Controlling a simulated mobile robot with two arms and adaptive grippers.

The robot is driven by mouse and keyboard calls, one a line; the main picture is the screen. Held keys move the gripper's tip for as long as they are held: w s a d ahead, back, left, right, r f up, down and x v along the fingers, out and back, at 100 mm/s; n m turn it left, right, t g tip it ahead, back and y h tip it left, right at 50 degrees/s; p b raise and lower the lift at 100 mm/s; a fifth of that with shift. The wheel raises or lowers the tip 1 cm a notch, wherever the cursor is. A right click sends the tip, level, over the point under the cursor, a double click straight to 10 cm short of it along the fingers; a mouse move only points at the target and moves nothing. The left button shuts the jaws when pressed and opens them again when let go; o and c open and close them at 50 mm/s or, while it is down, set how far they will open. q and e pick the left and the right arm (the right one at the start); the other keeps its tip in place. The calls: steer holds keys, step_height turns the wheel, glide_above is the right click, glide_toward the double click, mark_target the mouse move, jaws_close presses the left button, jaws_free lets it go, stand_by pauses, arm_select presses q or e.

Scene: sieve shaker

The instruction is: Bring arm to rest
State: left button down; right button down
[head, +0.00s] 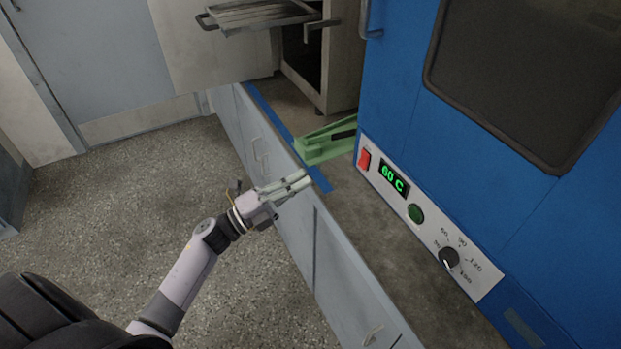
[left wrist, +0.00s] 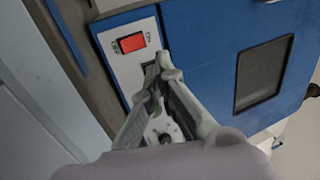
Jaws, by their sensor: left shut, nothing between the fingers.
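My left arm reaches in from the lower left in the head view. Its left gripper (head: 303,181) is shut and empty, just off the front edge of the counter. In the left wrist view the fingers of the left gripper (left wrist: 159,65) come together at their tips with nothing between them, in front of the blue oven's control panel. My right gripper is not in view.
The blue oven (head: 540,130) stands on the counter (head: 365,240); its display reads 60 C. A green object (head: 325,145) lies beside it. A metal tray (head: 262,14) juts out from an open cabinet at the back. Speckled floor (head: 130,205) is clear at left.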

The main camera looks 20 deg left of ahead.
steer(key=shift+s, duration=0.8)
arm_select(q)
steer(key=shift+f, duration=0.1)
steer(key=s+a+f+n+g+y, duration=0.1)
steer(key=s+f+n+y, duration=0.3)
steer(key=f, duration=0.7)
steer(key=s+a+f+n+g+y+p, duration=0.15)
steer(key=f+n+y, duration=0.25)
steer(key=f+n, duration=0.5)
steer(key=s+a+f+n+g+y, duration=0.2)
steer(key=f+n+y, duration=0.15)
steer(key=f, duration=0.95)
steer(key=s+d+f+n+g+y, duration=0.2)
steer(key=s+f+n+g, duration=0.25)
steer(key=s+f, duration=0.95)
steer(key=s+d+f+n+g, duration=0.1)
steer(key=s+f+g, duration=0.2)
steer(key=s, duration=0.8)
steer(key=s+d+f+n+g, duration=0.1)
steer(key=s+d+f+g, duration=0.1)
steer(key=s, duration=0.9)
steer(key=shift+s+d+f+g+p, duration=0.2)
steer(key=shift+f+g+p, duration=0.25)
steer(key=shift+f+g, duration=0.5)
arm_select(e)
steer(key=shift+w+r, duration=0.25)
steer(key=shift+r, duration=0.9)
arm_select(q)
steer(key=shift+r, duration=0.1)
